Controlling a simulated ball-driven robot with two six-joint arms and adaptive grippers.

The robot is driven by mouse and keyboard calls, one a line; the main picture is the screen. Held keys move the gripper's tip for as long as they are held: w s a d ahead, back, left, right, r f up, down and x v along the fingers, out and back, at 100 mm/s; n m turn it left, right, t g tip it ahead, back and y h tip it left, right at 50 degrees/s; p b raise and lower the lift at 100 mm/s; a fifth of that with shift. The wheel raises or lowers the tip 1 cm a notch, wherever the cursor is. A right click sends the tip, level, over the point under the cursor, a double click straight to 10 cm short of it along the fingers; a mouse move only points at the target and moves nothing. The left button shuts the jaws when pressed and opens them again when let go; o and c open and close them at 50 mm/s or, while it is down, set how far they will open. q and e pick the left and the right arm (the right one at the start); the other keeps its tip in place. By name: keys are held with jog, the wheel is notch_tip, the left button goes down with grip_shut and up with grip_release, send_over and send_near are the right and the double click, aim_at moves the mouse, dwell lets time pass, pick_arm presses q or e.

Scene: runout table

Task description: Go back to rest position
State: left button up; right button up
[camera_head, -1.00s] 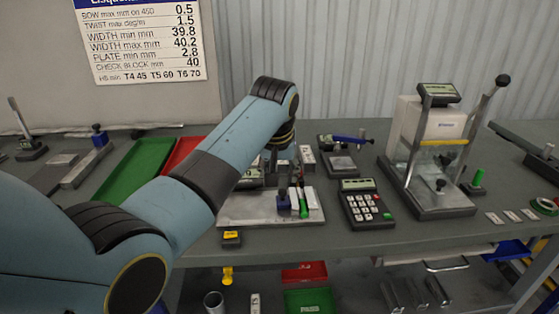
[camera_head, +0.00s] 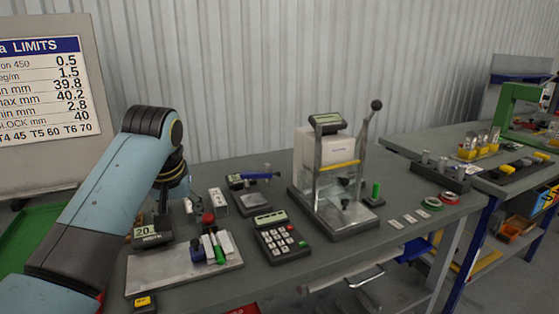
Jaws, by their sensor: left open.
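My left arm comes in from the left, and my left gripper (camera_head: 176,196) points down at its end, above the back left of a grey metal plate (camera_head: 165,272) on the table. Most of the gripper is hidden by the wrist, and its fingers are small and dark. I see nothing held in it. A small display unit reading 20 (camera_head: 150,233) stands just below it at the plate's back edge. My right gripper is not in view.
A lever press (camera_head: 338,175) stands to the right. A second bench (camera_head: 400,143) lies farther right. A limits board (camera_head: 45,100) hangs at left.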

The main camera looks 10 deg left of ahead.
pick_arm(q)
jog(key=s+a+f+m, duration=0.1)
jog(key=s+f, duration=0.2)
jog(key=s, duration=0.4)
jog(key=s+a+f+m, duration=0.1)
jog(key=s+f, duration=0.2)
jog(key=s, duration=0.4)
jog(key=s+d+r+m, duration=0.1)
jog(key=s+r+m, duration=0.15)
jog(key=s, duration=1.65)
notch_tip(320, 180, down, 35)
jog(key=s+a+g+b, duration=0.2)
jog(key=b, duration=0.7)
jog(key=s+f+b, duration=0.4)
jog(key=s+f, duration=0.5)
jog(key=f, duration=0.3)
jog(key=s+a+f+g+b, duration=0.1)
jog(key=s+f+b, duration=0.2)
jog(key=s+f, duration=0.6)
notch_tip(320, 180, down, 4)
jog(key=shift+s+a+h+b, duration=0.25)
jog(key=shift+s+h+b, duration=0.05)
jog(key=shift+s+b, duration=0.1)
jog(key=shift+n, duration=0.25)
